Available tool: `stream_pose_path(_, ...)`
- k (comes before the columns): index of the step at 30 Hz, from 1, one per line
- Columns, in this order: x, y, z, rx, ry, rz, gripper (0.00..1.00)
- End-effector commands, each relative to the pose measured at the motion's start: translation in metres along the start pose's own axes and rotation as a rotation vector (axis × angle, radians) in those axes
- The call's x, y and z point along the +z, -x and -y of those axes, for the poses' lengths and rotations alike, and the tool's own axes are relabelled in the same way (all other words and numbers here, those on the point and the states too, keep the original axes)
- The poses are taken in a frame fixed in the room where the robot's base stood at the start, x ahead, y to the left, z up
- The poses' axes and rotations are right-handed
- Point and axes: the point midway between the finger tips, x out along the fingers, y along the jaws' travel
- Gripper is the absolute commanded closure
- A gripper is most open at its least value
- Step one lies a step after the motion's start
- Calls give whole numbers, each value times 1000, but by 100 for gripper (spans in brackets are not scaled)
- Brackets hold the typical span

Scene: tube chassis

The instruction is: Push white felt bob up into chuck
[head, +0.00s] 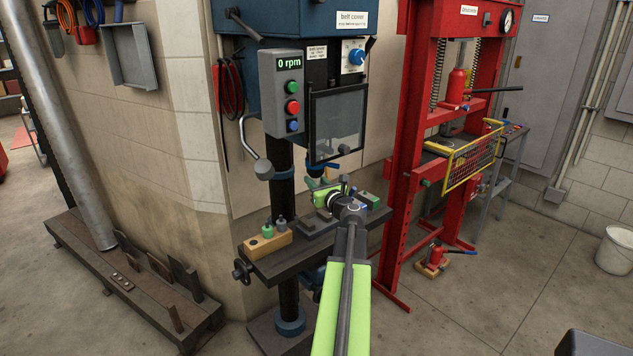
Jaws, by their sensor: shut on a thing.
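My gripper (318,184) is at the far end of my green arm, above the drill press table (275,265) and just below the clear guard (337,122). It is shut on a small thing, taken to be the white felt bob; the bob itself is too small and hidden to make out. The chuck is not clearly visible; the guard and the press head cover that area. I cannot tell whether the bob touches the chuck.
A wooden block (268,243) with a green bob (267,231) and a grey bob (281,224) stands on the table's left. The control box (281,92) reads 0 rpm. A feed handle (264,168) hangs at left. A red press (405,150) stands close on the right.

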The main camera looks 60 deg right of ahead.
Motion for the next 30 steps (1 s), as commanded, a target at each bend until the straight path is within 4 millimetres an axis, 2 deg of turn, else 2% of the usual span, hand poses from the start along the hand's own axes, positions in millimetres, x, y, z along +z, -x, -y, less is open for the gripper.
stream_pose_path(12, 2, 0, 1, -3, -5, 3, 100)
stream_pose_path(13, 2, 0, 2, -3, -5, 3, 69)
stream_pose_path(18, 2, 0, 1, -2, -3, 2, 46)
stream_pose_path(30, 1, 4, -3, 1, -1, 1, 45)
